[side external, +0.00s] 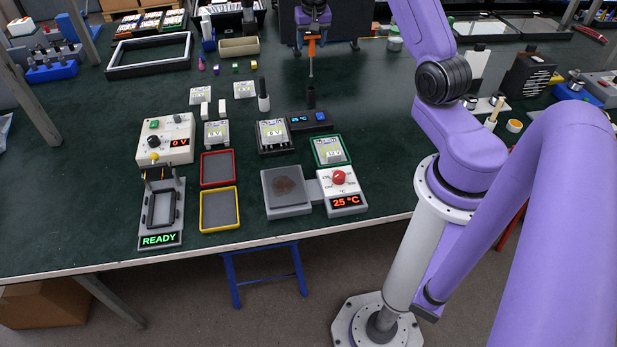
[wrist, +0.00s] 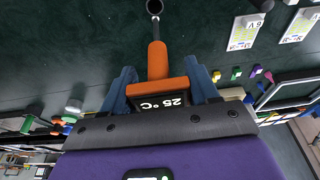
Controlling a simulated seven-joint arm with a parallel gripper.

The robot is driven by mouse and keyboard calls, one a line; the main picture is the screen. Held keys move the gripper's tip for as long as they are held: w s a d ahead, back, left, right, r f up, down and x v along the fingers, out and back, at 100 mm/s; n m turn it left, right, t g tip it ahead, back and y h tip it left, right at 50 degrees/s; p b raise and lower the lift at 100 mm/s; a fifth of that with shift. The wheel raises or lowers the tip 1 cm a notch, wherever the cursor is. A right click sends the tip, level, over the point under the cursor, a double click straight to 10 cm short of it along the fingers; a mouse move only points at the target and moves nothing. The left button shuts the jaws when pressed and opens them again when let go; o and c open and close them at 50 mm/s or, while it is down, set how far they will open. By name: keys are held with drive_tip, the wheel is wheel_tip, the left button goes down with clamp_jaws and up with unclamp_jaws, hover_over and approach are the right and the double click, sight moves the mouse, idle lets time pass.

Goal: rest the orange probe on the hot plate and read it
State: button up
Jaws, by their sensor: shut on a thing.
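My gripper (side external: 311,36) is shut on the orange probe (side external: 312,46), at the back middle of the bench. The probe hangs upright with its thin metal stem down, above a small black holder (side external: 311,98); the tip looks clear of it. In the wrist view the probe (wrist: 157,60) sits between my blue fingers and its display reads 25 °C. The holder's round opening (wrist: 154,6) shows at the top edge there. The hot plate (side external: 286,202) is a grey slab with a brown patch, at the front middle. Its control box (side external: 343,192) has a red knob and reads 25 °C.
A green-rimmed tray (side external: 331,151) holds a panel behind the control box. Red (side external: 217,168) and yellow (side external: 219,209) trays lie left of the plate. A fixture marked READY (side external: 161,215) and a meter box (side external: 166,139) stand farther left. A white-based black post (side external: 263,95) stands near the holder.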

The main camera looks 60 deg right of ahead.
idle(0.3)
drive_tip(key=s+a+g+y, duration=0.1)
drive_tip(key=s+a, duration=0.1)
drive_tip(key=a, duration=0.8)
drive_tip(key=s+a+y, duration=0.1)
drive_tip(key=s+a, duration=0.1)
drive_tip(key=a, duration=0.9)
drive_tip(key=s+a+f+g, duration=0.1)
drive_tip(key=s+a, duration=0.8)
drive_tip(key=a, duration=0.4)
drive_tip(key=shift+s+a+f+g+y, duration=0.2)
drive_tip(key=shift+a+f+g+y, duration=0.1)
drive_tip(key=shift+g+y, duration=0.1)
drive_tip(key=shift+f, duration=2.95)
drive_tip(key=shift+s+f, duration=0.1)
